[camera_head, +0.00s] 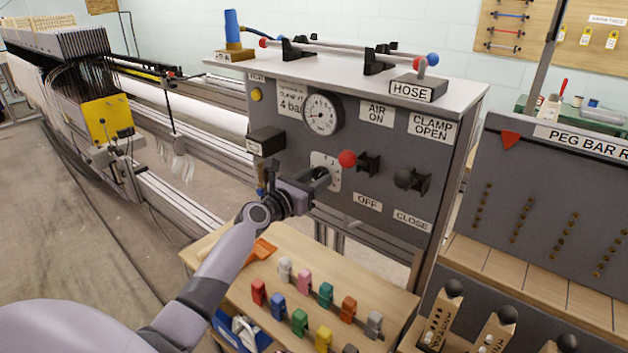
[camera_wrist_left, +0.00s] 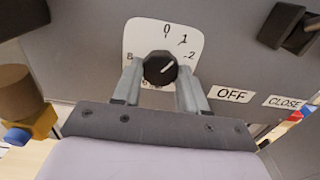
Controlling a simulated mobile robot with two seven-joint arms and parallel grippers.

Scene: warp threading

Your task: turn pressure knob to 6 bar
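The pressure knob (camera_wrist_left: 160,68) is black with a white pointer line, set on a white dial plate (camera_wrist_left: 137,33) marked 0, 1, 2 and 8 where readable. The pointer line slants to the upper right, roughly between 1 and 2. My left gripper (camera_wrist_left: 160,76) has one finger on each side of the knob, seemingly touching it. In the head view, my left gripper (camera_head: 318,182) is at the dial plate (camera_head: 331,160) and covers the knob. The round pressure gauge (camera_head: 322,113) is above it; its reading is too small to tell. My right gripper is not in view.
A red-ball lever (camera_head: 347,158) under AIR ON and a black-ball lever (camera_head: 404,178) stick out right of the knob. A black box (camera_head: 266,141) juts out at left. Below is a wooden table (camera_head: 392,300) with several coloured clips.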

